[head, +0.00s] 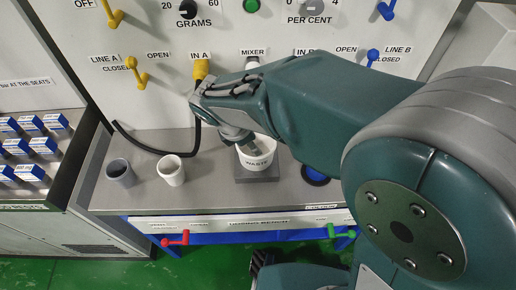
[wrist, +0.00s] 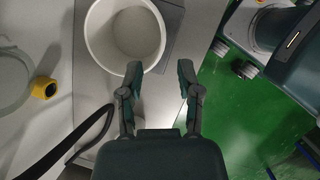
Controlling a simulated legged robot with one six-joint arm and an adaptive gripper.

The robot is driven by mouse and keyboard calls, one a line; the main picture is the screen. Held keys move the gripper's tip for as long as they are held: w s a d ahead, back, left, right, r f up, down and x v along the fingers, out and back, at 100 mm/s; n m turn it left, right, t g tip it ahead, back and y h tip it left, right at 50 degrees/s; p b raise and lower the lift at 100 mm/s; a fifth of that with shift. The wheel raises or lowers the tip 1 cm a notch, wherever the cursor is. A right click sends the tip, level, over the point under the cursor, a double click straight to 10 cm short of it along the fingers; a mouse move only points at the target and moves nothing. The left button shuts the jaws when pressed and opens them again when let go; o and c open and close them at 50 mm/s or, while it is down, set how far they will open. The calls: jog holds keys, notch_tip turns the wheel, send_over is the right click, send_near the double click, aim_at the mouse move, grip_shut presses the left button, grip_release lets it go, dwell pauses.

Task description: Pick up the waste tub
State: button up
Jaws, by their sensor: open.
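The waste tub (head: 259,163) is a white round tub marked WASTE, standing upright on a grey square block on the bench in the head view. In the wrist view the tub (wrist: 94,37) is seen from above, at the upper left; its inside looks pale grey. My gripper (wrist: 160,74) is open and empty. Its left finger overlaps the tub's lower right rim in the picture, and its right finger lies clear to the right. In the head view my gripper (head: 246,145) is over the tub and hides part of its rim. Contact cannot be told.
A grey cup (head: 121,174) and a white cup (head: 171,171) stand left on the bench (head: 220,199). A black hose (head: 142,146) curves behind them. The panel with yellow and blue valves rises behind. Red (head: 178,240) and green handles are at the bench front.

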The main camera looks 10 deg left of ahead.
aim_at(264, 158)
jog(key=x, duration=0.3)
jog(key=a+x, duration=0.1)
jog(key=x, duration=0.1)
jog(key=shift+s+f, duration=0.1)
jog(key=shift+f, duration=0.15)
jog(key=shift+d+f, duration=0.25)
jog(key=x, duration=0.4)
jog(key=shift+d+f, duration=0.2)
jog(key=shift+d, duration=0.05)
jog(key=shift+w+a+f, duration=0.1)
jog(key=shift+w+f, duration=0.2)
jog(key=shift+f, duration=0.1)
jog(key=shift+r, duration=0.1)
grip_shut()
